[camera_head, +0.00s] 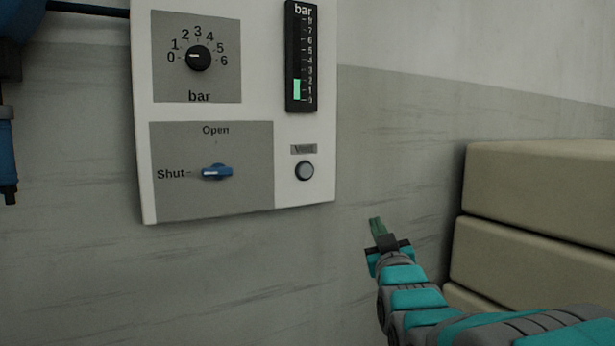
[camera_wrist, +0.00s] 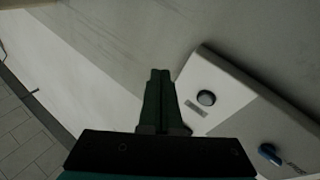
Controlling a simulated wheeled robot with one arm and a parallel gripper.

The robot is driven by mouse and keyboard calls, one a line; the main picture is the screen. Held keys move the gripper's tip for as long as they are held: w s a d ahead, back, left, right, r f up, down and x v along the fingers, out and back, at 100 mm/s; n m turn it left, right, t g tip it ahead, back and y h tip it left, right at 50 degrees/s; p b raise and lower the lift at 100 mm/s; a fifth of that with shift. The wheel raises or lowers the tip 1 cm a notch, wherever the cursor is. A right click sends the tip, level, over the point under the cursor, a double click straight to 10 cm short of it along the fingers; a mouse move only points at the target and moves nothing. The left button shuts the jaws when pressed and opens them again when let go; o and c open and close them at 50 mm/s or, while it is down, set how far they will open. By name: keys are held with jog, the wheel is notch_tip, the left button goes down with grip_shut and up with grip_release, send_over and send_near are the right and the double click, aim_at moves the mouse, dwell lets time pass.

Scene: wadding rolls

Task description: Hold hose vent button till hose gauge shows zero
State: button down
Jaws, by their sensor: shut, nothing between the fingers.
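The vent button (camera_head: 304,170) is a round grey button in a dark ring, under a "Vent" label at the lower right of the white panel (camera_head: 143,120). It also shows in the wrist view (camera_wrist: 206,97), right of my fingers. The hose gauge (camera_head: 302,55) is a black upright bar scale marked "bar"; its green bar reaches about 2. My gripper (camera_head: 376,224) is shut and empty, below and to the right of the button and apart from it. In the wrist view its closed fingers (camera_wrist: 160,75) point towards the wall, clear of the panel.
A pressure knob (camera_head: 198,58) points to 0. The blue valve handle (camera_head: 217,172) points to "Shut". Stacked beige blocks (camera_head: 535,190) stand at the right, near my arm. A blue tool-like part (camera_head: 7,150) hangs at the far left. The wall below the panel is bare.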

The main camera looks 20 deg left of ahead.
aim_at(309, 166)
jog(key=s+a+r+n+t+y, duration=0.2)
jog(key=s+a+r+t+y, duration=0.1)
jog(key=a+r, duration=0.4)
jog(key=s+r+y, duration=0.1)
jog(key=r+y, duration=0.1)
jog(key=shift+s+a+n+t+y, duration=0.2)
jog(key=shift+s+n+t+y, duration=0.1)
jog(key=shift+s+n, duration=0.1)
jog(key=shift+w, duration=0.15)
jog(key=shift+w+a+f+p, duration=0.1)
jog(key=shift+w+a+p, duration=0.35)
jog(key=shift+w+a, duration=1.1)
jog(key=shift+w+a+p, duration=0.4)
jog(key=shift+w+a, duration=0.85)
jog(key=shift+a, duration=0.55)
jog(key=shift+w+a, duration=0.25)
jog(key=shift+a, duration=0.05)
jog(key=shift+w+a+b, duration=0.3)
jog(key=shift+a+b, duration=0.05)
jog(key=shift+b, duration=0.05)
dwell(1.2)
